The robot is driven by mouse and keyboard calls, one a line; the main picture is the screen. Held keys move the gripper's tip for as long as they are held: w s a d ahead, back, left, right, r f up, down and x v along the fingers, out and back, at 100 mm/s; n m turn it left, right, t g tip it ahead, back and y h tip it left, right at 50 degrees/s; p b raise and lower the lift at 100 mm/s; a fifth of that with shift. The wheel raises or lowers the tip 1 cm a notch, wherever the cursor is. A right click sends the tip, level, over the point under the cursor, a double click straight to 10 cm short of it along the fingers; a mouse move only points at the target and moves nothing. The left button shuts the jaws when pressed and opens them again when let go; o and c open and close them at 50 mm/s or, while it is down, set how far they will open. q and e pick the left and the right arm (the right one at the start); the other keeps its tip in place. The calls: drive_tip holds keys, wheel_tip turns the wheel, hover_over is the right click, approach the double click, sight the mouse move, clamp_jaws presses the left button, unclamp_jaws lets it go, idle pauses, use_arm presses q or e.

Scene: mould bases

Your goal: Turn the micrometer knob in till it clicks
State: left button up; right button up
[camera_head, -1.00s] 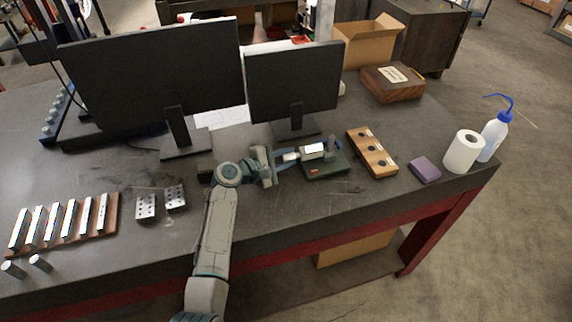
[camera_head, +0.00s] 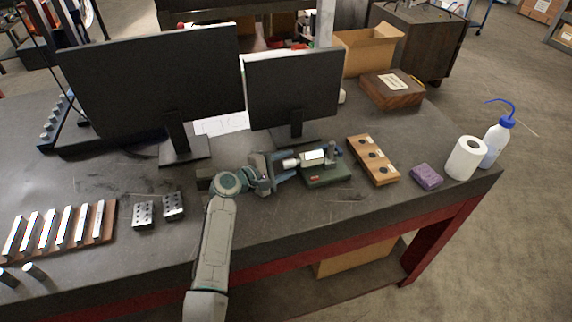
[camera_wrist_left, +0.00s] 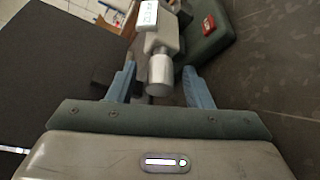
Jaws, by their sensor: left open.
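The micrometer (camera_head: 313,157) sits in a dark green stand (camera_head: 327,172) on the bench, with its light display facing up. Its silver knob (camera_wrist_left: 160,74) points toward my left gripper in the left wrist view. My left gripper (camera_head: 283,166) is open, and its two blue fingers (camera_wrist_left: 160,86) stand on either side of the knob. Gaps show between the knob and the fingers in the left wrist view. My right gripper is in neither view.
Two monitors (camera_head: 155,85) (camera_head: 293,88) stand behind. A wooden block with holes (camera_head: 373,160), a purple sponge (camera_head: 426,176), a paper roll (camera_head: 465,158) and a wash bottle (camera_head: 495,140) stand to the right. Two drilled metal blocks (camera_head: 143,213) (camera_head: 173,205) lie left of my arm.

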sight(283, 166)
use_arm(q)
drive_tip(key=b+v, duration=0.2)
drive_tip(key=v, duration=0.4)
drive_tip(key=shift+s+f, duration=0.15)
drive_tip(key=shift+s+a+r, duration=0.25)
drive_tip(key=shift+s+a, duration=0.05)
drive_tip(key=shift+a, duration=0.15)
